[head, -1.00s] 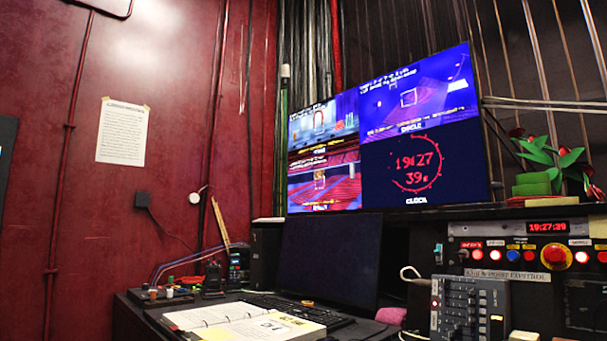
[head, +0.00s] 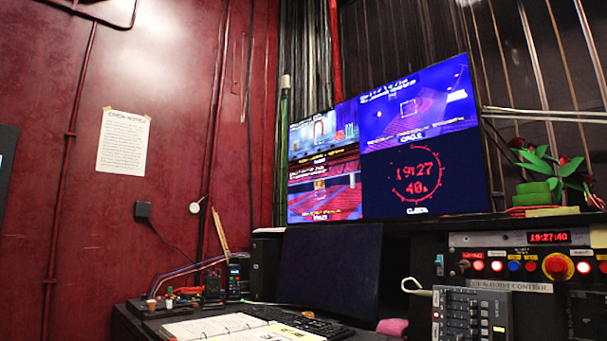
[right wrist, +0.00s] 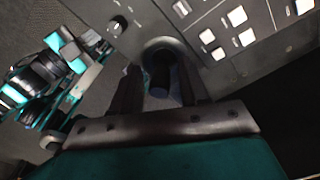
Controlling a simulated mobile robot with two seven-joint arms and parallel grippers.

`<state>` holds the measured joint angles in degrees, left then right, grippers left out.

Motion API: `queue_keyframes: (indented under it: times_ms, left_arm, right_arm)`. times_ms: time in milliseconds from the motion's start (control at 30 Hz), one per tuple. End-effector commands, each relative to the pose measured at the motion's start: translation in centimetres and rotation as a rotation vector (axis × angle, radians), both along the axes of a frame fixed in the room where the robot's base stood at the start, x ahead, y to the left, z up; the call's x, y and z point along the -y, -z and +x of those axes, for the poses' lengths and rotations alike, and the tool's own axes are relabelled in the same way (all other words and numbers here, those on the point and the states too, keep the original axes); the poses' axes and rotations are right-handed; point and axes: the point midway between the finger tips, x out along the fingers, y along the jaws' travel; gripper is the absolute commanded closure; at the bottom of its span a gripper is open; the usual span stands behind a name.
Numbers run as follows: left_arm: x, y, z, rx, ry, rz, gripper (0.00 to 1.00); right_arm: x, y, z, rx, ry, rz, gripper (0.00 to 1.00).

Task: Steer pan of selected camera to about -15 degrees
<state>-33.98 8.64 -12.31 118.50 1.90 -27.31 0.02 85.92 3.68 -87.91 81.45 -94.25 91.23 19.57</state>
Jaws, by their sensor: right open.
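The wall screen (head: 415,100) in the head view has camera pictures in its top left pane (head: 323,133), top right pane (head: 418,104) and bottom left pane (head: 324,190). Its bottom right pane is a red clock. The overlay text is too small to read a pan angle or tell which camera is selected. In the right wrist view, my right gripper (right wrist: 158,92) is open, its dark fingers on either side of a dark stick or knob (right wrist: 158,72) rising from a round base on a grey panel. Contact cannot be told. My left gripper is out of view.
A control panel (head: 520,285) with lit buttons and a red knob (head: 558,266) stands at the right, behind a grey keypad unit (head: 470,315). A dark monitor (head: 330,270), an open binder (head: 215,328) and a plant (head: 550,170) are nearby. Lit white buttons (right wrist: 237,16) lie beside the stick.

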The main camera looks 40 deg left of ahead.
Motion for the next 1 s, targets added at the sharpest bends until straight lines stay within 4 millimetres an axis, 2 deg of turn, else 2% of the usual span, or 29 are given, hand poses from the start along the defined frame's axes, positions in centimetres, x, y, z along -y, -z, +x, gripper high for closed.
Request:
queue_keyframes:
  times_ms: [800, 1000]
  left_arm:
    - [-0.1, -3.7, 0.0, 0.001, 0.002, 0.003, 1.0]
    - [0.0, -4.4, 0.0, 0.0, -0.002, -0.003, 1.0]
  right_arm:
    - [0.0, -6.4, 0.1, 0.003, 0.001, 0.001, 0.55]
    - [0.0, -7.5, 0.0, 0.001, 0.001, -0.001, 0.55]
